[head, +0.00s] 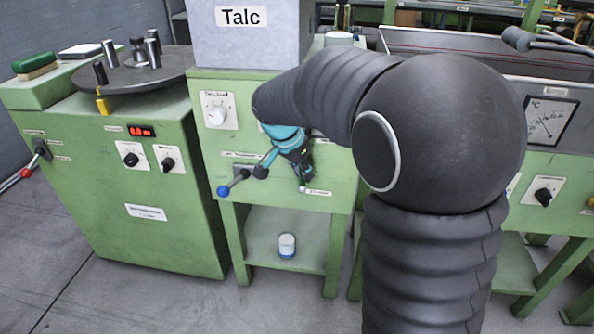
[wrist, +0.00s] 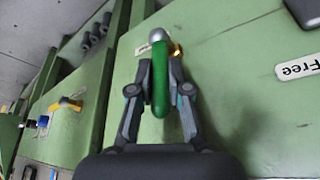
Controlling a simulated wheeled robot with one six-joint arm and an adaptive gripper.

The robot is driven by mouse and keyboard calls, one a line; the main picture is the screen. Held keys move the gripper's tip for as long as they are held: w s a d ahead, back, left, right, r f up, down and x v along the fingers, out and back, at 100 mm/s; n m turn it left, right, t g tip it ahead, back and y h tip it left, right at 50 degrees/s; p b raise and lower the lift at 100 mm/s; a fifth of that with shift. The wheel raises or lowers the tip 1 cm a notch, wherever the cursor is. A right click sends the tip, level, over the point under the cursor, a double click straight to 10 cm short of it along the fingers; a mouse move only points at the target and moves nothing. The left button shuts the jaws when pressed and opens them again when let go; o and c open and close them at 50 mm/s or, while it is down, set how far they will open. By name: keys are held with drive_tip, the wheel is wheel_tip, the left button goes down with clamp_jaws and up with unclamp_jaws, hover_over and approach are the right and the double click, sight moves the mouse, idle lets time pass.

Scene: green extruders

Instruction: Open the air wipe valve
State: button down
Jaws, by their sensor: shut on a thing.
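A green handle (wrist: 159,90), which I take to be the air wipe valve's, stands out from the green panel in the wrist view. It has a silver end (wrist: 157,35) and a small brass part (wrist: 177,50) beside it. My gripper (wrist: 160,75) is shut on the handle, one finger on each side. In the head view my gripper (head: 301,172) is at the front panel under the Talc box, tilted downward. Only a small green bit shows at its tip there; my arm and gripper hide most of the valve.
A blue-ball lever (head: 222,190) juts out just left of my gripper. The Talc box (head: 240,35) stands above. A control cabinet (head: 150,220) is on the left.

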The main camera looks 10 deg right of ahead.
drive_tip(key=shift+f, duration=0.1)
idle(0.3)
drive_tip(key=c, duration=1.4)
unclamp_jaws()
drive_tip(key=v, duration=1.2)
drive_tip(key=shift+a, duration=0.1)
